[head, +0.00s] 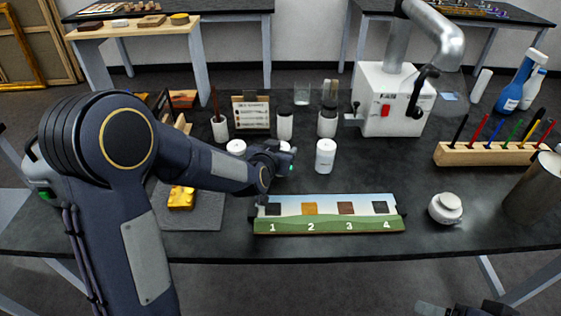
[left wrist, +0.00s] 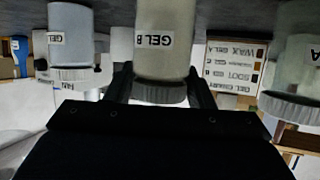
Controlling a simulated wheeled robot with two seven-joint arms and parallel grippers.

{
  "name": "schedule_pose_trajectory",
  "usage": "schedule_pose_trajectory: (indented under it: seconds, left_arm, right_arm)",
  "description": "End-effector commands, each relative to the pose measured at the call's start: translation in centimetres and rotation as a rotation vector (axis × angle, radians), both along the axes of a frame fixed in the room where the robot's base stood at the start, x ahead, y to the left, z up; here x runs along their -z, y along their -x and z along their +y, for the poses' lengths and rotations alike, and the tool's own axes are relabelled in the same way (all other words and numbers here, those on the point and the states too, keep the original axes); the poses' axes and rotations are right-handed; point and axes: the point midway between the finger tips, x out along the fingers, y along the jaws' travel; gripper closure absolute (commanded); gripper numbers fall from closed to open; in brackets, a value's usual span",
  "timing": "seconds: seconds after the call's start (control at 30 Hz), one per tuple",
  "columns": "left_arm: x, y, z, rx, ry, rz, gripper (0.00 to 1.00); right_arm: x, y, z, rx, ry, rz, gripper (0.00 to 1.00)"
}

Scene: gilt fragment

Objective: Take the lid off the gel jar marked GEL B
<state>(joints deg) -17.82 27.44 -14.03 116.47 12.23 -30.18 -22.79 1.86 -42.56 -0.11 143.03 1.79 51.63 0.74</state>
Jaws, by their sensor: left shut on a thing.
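In the left wrist view, which is upside down, the whitish jar marked GEL B (left wrist: 163,18) stands in the middle with its ridged grey lid (left wrist: 160,93) on it. The two fingers of my left gripper (left wrist: 161,88) are on either side of the lid, shut on it. In the head view my left gripper (head: 279,160) is at the row of white jars behind the numbered strip, and it hides most of the jar it holds. My right gripper (head: 466,310) shows only in part at the bottom edge, and its fingers cannot be made out.
Another white jar (head: 325,157) stands close to the right of my left gripper. The numbered strip (head: 330,226) lies in front. A small round white container (head: 446,208) is at right, near a wooden pen rack (head: 487,153). A label card (head: 251,113) stands behind.

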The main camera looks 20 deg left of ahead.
Motion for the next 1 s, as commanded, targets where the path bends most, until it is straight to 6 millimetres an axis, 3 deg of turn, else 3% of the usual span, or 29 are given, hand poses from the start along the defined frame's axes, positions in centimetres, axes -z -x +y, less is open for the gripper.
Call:
schedule_pose_trajectory:
  seconds: [0.33,0.57,0.87,1.0]
  left_arm:
    - [-0.5,0.0,0.0,0.001,0.001,-0.003,0.79]
    - [-3.4,-0.1,-0.1,0.000,0.001,-0.008,0.79]
    - [-10.6,5.3,-1.7,0.006,0.005,-0.006,0.79]
    - [-11.6,8.8,-2.7,0.005,0.003,-0.003,0.79]
  right_arm:
    - [-0.1,0.0,0.0,0.000,0.000,0.000,0.28]
    - [-0.9,0.0,0.0,0.000,0.000,0.000,0.28]
    - [-4.7,0.0,0.0,0.000,0.000,0.000,0.28]
    - [-6.0,0.0,0.0,0.000,0.000,0.000,0.28]
